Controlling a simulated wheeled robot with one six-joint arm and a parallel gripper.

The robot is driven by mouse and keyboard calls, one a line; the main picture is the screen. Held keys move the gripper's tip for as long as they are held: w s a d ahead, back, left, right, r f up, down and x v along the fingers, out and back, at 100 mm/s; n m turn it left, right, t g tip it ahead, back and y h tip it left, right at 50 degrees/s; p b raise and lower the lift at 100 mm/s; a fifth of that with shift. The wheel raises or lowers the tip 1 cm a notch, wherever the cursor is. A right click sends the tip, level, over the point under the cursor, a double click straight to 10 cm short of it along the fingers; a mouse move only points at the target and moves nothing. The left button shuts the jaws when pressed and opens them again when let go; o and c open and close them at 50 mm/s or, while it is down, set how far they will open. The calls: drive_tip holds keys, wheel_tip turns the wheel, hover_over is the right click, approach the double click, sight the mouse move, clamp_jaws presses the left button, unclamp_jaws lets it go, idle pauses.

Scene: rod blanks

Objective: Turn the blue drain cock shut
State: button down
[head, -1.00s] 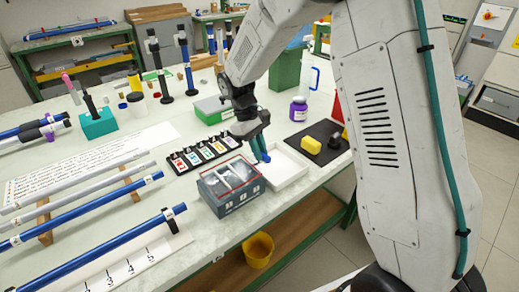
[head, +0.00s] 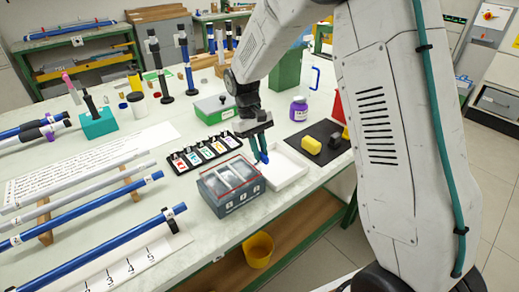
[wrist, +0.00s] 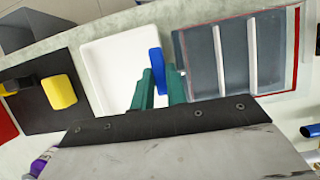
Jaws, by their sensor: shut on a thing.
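The blue drain cock (wrist: 156,66) shows as a blue lever between the teal fingers of my gripper (wrist: 158,78) in the wrist view. The fingers are shut on it. In the head view my gripper (head: 257,152) points down at the right end of the grey box (head: 240,205), and the blue of the cock (head: 264,157) shows by the fingertips. The cock's body and its joint to the box are hidden. A shallow white tray (head: 291,177) lies beside the box, and the lever overlaps its edge in the wrist view.
A black mat (head: 323,131) with a yellow block (head: 311,145) and a dark block lies right of the tray. A black rack of coloured cards (head: 203,153) stands behind the box. A purple-labelled jar (head: 298,110) stands farther back. Blue rods (head: 95,247) lie at left.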

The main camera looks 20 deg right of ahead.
drive_tip(key=c, duration=1.4)
unclamp_jaws()
drive_tip(key=shift+r, duration=0.1)
drive_tip(key=v, duration=0.7)
drive_tip(key=shift+r, duration=0.35)
drive_tip(key=shift+w+a, duration=0.1)
drive_tip(key=s+d+r+m+t, duration=0.1)
drive_tip(key=s+r+t, duration=0.1)
drive_tip(key=s, duration=0.9)
drive_tip(key=s+d+r+m+t+y, duration=0.1)
drive_tip(key=s+r, duration=0.4)
drive_tip(key=s, duration=0.6)
drive_tip(key=s+d+r+m+t, duration=0.1)
drive_tip(key=s+d+r+t, duration=0.1)
drive_tip(key=s, duration=0.8)
drive_tip(key=shift+s+d+r+t, duration=0.4)
drive_tip(key=shift+d+r, duration=0.35)
drive_tip(key=shift+r, duration=0.05)
